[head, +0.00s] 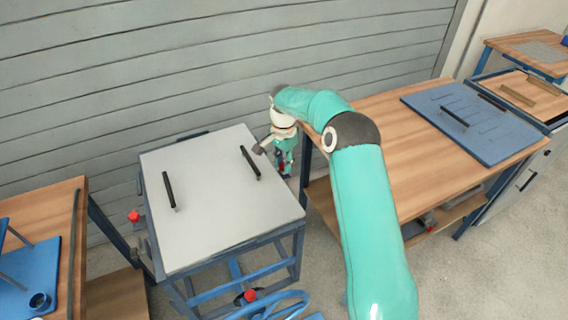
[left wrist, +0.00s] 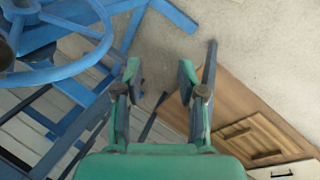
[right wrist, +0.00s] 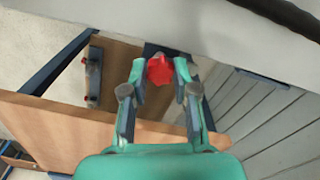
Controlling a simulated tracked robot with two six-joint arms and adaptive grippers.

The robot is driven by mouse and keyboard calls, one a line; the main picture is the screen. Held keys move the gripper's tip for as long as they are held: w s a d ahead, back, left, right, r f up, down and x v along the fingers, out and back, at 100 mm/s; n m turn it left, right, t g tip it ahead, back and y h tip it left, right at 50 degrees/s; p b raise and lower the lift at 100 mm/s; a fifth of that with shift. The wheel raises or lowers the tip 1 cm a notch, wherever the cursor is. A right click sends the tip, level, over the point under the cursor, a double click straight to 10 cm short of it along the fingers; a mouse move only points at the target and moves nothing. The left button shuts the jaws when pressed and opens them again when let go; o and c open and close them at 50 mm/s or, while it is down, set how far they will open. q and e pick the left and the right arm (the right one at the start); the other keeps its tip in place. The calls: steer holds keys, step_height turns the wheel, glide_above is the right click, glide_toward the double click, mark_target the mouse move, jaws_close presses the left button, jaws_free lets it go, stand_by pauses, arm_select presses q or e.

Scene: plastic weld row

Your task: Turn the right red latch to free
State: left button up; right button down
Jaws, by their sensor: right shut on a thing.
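The right red latch (right wrist: 160,70) is a small red knob just below the edge of the pale grey lid (right wrist: 200,25) in the right wrist view. My right gripper (right wrist: 160,74) is shut on it, one finger on each side. In the head view my right gripper (head: 283,160) is at the right side of the lid, where a bit of red shows between its parts; the arm hides some of it. My left gripper (left wrist: 158,80) is open and empty in the left wrist view, with floor behind it.
The lid has two black handles (head: 169,190) and sits on a blue frame (head: 225,286). Other red latches are at the left (head: 134,216) and front (head: 250,295). A wooden bench (head: 400,130) with a blue board (head: 475,120) stands close on the right. A slatted wall is behind.

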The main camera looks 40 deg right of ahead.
steer(key=shift+d+r+m, duration=0.1)
steer(key=shift+d+m, duration=0.05)
steer(key=shift+m, duration=0.45)
steer(key=c, duration=0.9)
jaws_free()
step_height(320, 180, up, 12)
steer(key=shift+f, duration=0.1)
